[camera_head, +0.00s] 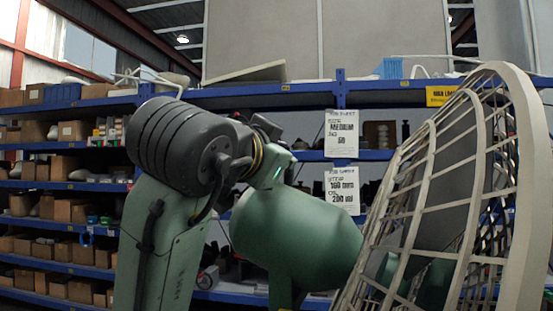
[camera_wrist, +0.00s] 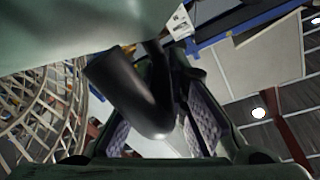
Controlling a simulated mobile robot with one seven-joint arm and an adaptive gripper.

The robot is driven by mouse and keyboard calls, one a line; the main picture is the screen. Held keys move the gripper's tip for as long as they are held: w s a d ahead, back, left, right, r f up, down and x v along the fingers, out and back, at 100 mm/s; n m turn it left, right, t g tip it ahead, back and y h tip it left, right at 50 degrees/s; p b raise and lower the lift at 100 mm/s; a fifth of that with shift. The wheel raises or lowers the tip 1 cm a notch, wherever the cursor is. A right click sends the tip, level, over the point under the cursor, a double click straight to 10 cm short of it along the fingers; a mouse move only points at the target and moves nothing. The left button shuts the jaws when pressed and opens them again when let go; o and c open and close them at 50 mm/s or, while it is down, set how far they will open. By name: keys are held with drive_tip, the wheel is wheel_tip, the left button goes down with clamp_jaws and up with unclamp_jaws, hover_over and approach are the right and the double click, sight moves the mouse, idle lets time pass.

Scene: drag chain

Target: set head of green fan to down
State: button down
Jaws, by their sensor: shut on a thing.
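The green fan shows in the camera_head view, with its rounded green motor housing (camera_head: 300,235) in the middle and its cream wire cage (camera_head: 455,190) at the right. The cage faces right and stands tilted. In the wrist view the green housing (camera_wrist: 80,25) fills the top left and the cage (camera_wrist: 40,115) is at the left. A bent black handle (camera_wrist: 135,95) by the housing lies between the padded fingers of my gripper (camera_wrist: 165,115). The gripper is shut on it. In the camera_head view my arm hides the fingers and the handle.
Blue shelving (camera_head: 300,97) with cardboard boxes (camera_head: 75,210) and paper signs (camera_head: 341,133) stands behind the fan. My arm fills the left middle of the camera_head view, close beside the fan housing.

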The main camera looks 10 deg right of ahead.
drive_tip(key=c, duration=1.6)
unclamp_jaws()
drive_tip(key=shift+o, duration=0.2)
drive_tip(key=v, duration=1.2)
drive_tip(key=shift+a, duration=0.1)
